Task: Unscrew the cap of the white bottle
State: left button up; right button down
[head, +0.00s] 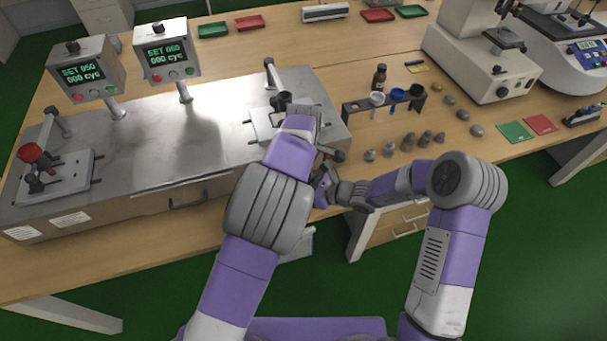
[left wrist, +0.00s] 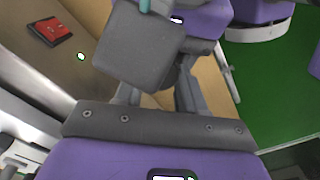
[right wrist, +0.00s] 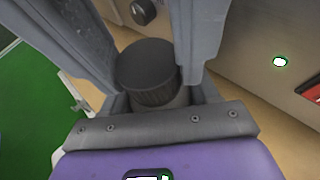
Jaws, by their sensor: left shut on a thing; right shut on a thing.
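A dark round cap with a ribbed edge (right wrist: 147,65) sits between the two grey fingers of my right gripper (right wrist: 148,82) in the right wrist view. The fingers touch its sides, and its flat top faces the camera. Little of the white bottle below it shows. In the left wrist view a grey block (left wrist: 140,45) beside my other hand covers most of my left gripper (left wrist: 155,95), so its fingertips and what they hold are hidden. In the head view both hands meet at the bench's front edge; my left forearm hides the bottle, and my right gripper (head: 323,182) is close beside it.
A steel test bench (head: 200,130) with two screens fills the left. A dark rack (head: 385,100) with small cups, a brown bottle (head: 379,77) and several grey weights stand to the right. Red and green trays lie at the back. A drawer unit (head: 385,235) is below.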

pick_arm(q)
jog(key=shift+c, duration=0.7)
jog(key=n, duration=0.3)
jog(key=o, duration=1.2)
jog(key=shift+c, duration=0.2)
jog(key=shift+r, duration=0.15)
